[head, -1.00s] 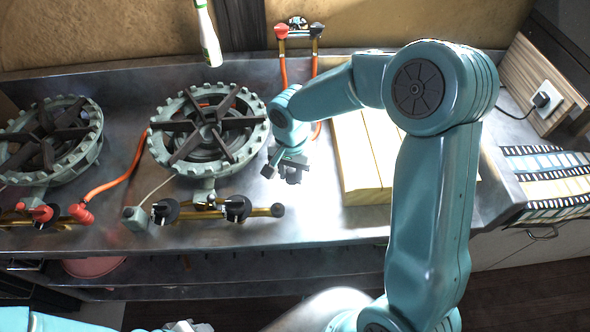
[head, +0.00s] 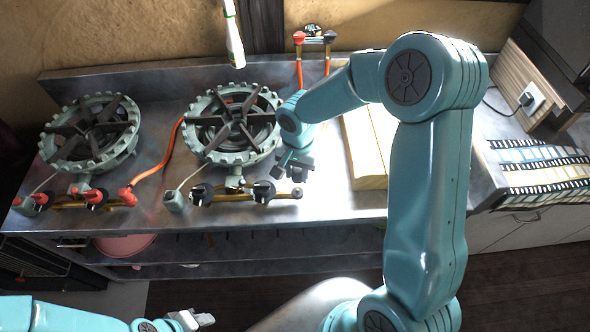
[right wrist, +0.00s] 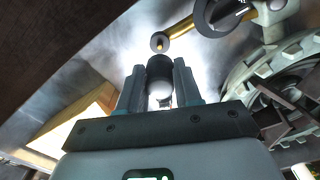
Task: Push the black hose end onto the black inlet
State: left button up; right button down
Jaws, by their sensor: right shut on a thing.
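My right gripper (head: 296,172) hangs over the stove top, just behind the black inlet (head: 297,192) at the right end of a brass pipe. In the right wrist view the gripper (right wrist: 160,80) is shut on the black hose end (right wrist: 160,66), a dark cylinder between its fingers.
Two burners (head: 232,125) stand left of my right gripper, with black knobs (head: 264,191) on the brass pipe. A wooden board (head: 367,160) lies to the right. An orange hose (head: 155,168) joins the left pipe. A red and black-capped valve (head: 314,38) stands behind.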

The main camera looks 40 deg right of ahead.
aim_at(298, 190)
jog(key=shift+d+f, duration=0.1)
jog(key=shift+f+b, duration=0.5)
jog(key=shift+f, duration=0.3)
jog(key=shift+f+b, duration=1.2)
jog(key=shift+f, duration=0.85)
jog(key=shift+b, duration=0.4)
